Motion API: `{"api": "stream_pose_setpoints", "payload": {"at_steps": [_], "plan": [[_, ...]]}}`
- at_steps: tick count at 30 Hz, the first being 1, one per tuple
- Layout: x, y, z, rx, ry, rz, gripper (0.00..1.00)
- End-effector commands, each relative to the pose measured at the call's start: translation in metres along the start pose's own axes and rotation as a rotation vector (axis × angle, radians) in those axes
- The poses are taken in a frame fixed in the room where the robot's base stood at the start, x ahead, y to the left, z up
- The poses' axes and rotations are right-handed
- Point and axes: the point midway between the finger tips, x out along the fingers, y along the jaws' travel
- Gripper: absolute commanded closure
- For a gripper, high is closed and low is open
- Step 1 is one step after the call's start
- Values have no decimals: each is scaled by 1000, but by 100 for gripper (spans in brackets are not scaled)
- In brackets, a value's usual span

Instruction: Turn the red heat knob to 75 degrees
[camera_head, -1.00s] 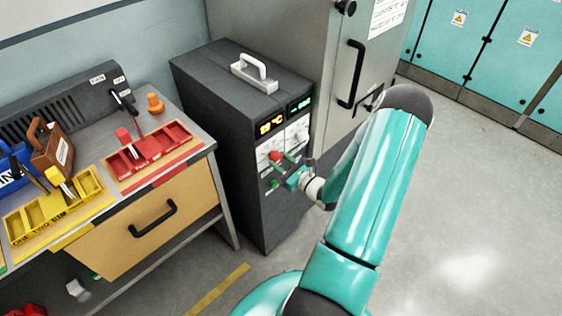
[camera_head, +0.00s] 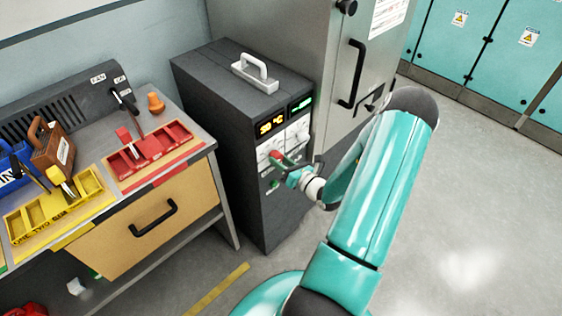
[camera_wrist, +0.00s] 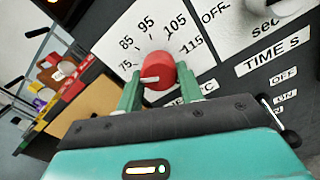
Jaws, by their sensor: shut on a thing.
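The red heat knob (camera_wrist: 160,68) sits on a white dial with printed numbers, 75 and 85 at left, 95 above, 105 and 115 at right. A short white mark shows on the knob's lower left, pointing leftward. My gripper (camera_wrist: 157,82) is shut on the knob, one green finger on each side. In the head view the knob (camera_head: 274,155) is a small red spot on the front of the dark oven (camera_head: 215,135), with my gripper (camera_head: 282,163) at it. An amber °C display (camera_head: 271,125) is lit above.
A grey cabinet (camera_head: 335,35) stands right of the oven. The workbench (camera_head: 222,190) with red (camera_head: 185,150) and yellow (camera_head: 90,207) trays is at left. Open floor (camera_head: 470,210) lies at right.

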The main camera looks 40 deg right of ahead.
Motion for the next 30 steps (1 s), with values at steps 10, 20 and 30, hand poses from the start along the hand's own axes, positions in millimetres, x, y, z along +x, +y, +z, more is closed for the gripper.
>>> {"api": "stream_pose_setpoints", "payload": {"at_steps": [10, 20, 30], "plan": [[0, 0, -1, 2, 3, -1, 61], [0, 0, 0, 1, 1, 0, 41], [-34, -1, 0, 1, 2, -3, 41]]}}
